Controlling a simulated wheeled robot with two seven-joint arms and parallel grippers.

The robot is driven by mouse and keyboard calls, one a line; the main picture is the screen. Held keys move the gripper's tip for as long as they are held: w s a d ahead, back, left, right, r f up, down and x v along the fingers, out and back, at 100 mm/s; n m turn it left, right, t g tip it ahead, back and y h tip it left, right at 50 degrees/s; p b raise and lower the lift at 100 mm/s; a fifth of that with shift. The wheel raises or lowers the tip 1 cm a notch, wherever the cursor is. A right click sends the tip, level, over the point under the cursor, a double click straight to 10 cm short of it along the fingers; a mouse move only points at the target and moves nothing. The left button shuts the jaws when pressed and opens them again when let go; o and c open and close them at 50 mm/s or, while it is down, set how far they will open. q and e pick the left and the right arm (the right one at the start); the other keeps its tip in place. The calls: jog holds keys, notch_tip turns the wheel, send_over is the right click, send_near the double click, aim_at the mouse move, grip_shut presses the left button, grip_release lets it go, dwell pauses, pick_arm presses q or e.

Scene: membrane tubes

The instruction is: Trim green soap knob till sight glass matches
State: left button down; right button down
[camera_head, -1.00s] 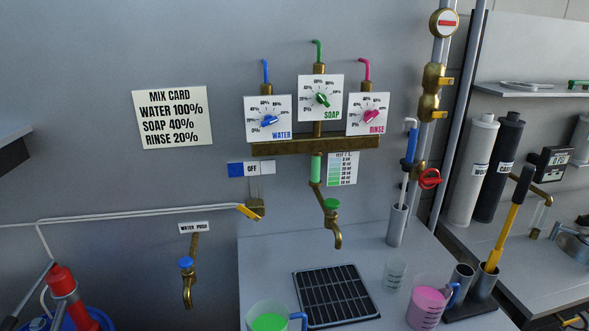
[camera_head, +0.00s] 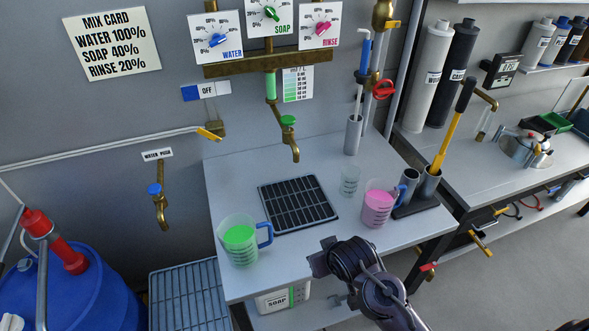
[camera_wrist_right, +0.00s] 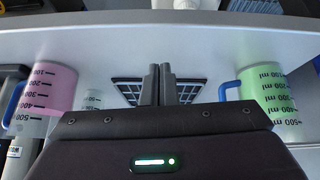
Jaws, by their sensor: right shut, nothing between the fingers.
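The green soap knob (camera_head: 270,13) sits on the SOAP dial card (camera_head: 288,15) at the top of the head view; the card's upper part is cut off and I cannot read the exact setting. Below the brass pipe, the sight glass (camera_head: 270,84) shows green. A card of green shades (camera_head: 297,84) hangs right of it; I cannot tell which shade matches. My right gripper (camera_head: 322,260) is over the bench's front edge, well below and away from the knob. In the right wrist view its fingers (camera_wrist_right: 158,85) are together and empty. My left gripper is not in view.
A jug of green liquid (camera_head: 240,240), a black drain grate (camera_head: 297,204), a clear beaker (camera_head: 350,181) and a pink jug (camera_head: 380,204) stand on the bench. The mix card (camera_head: 112,44) reads water 100%, soap 40%, rinse 20%. The blue switch reads OFF (camera_head: 206,90).

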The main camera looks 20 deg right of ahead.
jog(key=w+r+t, duration=0.3)
jog(key=w+r, duration=0.3)
jog(key=r, duration=0.3)
jog(key=w+r+t, duration=0.3)
jog(key=w+r, duration=0.3)
jog(key=r, duration=0.3)
jog(key=w+r+m+t, duration=0.1)
jog(key=w+r+t, duration=0.1)
jog(key=w+r, duration=0.4)
notch_tip(320, 180, up, 4)
jog(key=shift+w+f+t+y+p, duration=0.2)
jog(key=shift+w+t+y+p, duration=0.1)
jog(key=shift+t+p, duration=0.1)
jog(key=shift+a, duration=0.1)
